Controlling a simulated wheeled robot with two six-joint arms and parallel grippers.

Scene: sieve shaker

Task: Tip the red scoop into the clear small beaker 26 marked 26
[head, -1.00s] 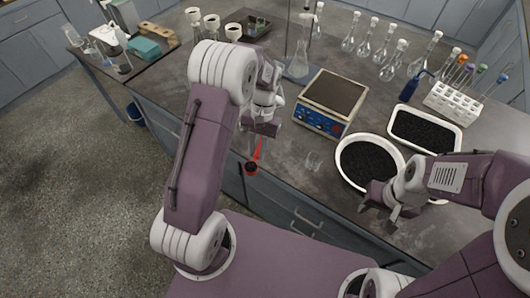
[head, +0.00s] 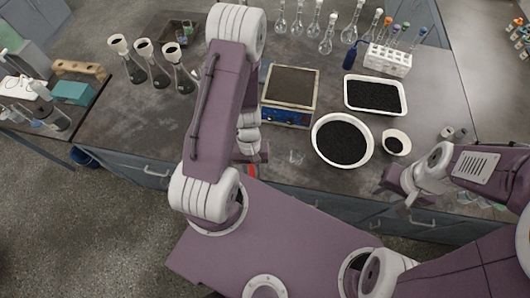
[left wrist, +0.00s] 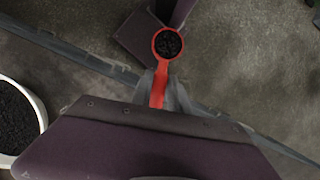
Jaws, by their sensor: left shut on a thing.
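The red scoop (left wrist: 168,43) shows in the left wrist view with its bowl full of black granules. My left gripper (left wrist: 160,92) is shut on its handle. In the head view only a bit of the red scoop (head: 251,170) shows below my left gripper (head: 250,158), mostly hidden by my arm. A clear small beaker (head: 296,157) stands near the bench's front edge, to the right of the scoop and apart from it; its mark is not readable. My right gripper (head: 396,197) is open and empty, in front of the bench at the right.
A large white bowl (head: 317,145), a white tray (head: 347,92) and a small white dish (head: 405,136), all holding black granules, stand to the right. Flasks with funnels (head: 143,45) stand at the left, a tube rack (head: 388,60) at the back.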

